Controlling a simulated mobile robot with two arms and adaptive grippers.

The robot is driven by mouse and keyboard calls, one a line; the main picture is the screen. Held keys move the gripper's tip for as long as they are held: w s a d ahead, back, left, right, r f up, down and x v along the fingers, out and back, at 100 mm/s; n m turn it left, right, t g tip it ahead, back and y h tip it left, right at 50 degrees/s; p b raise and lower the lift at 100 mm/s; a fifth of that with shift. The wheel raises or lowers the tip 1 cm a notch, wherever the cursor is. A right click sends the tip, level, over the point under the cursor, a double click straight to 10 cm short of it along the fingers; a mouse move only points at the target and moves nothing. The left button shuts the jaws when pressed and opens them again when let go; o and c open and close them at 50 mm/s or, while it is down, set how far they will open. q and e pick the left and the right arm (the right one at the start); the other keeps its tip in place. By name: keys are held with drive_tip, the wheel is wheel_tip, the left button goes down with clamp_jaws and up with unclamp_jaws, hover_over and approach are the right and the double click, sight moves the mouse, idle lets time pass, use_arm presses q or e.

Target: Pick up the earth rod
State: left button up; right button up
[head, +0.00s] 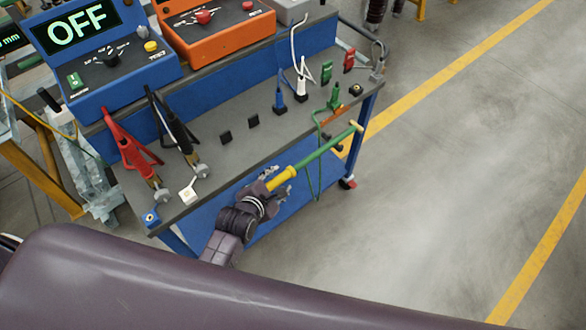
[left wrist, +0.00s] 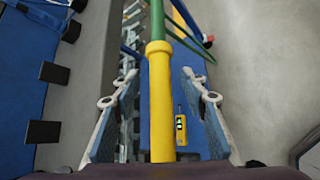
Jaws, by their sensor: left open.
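The earth rod (head: 318,154) is a green pole with a yellow handle and a yellow-tipped far end. It lies slanting along the front right edge of the trolley's upper shelf. My left gripper (head: 279,180) is at its yellow handle end. In the left wrist view the yellow handle (left wrist: 162,95) runs between the two blue-padded fingers of my left gripper (left wrist: 160,112), with a visible gap on each side. The fingers are open. A green cable hangs from the rod's far part. My right gripper is not in view.
The trolley's grey upper shelf (head: 228,163) holds red and black clamps (head: 128,145), small plugs and connectors. A blue instrument reading OFF (head: 110,62) and an orange instrument (head: 214,27) stand behind. A yellow device (left wrist: 181,132) shows below the gripper. The floor at right is clear.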

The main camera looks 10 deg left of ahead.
use_arm(q)
drive_tip(key=shift+f, duration=0.1)
clamp_jaws()
drive_tip(key=shift+w, duration=0.1)
drive_tip(key=shift+r, duration=0.25)
idle(0.3)
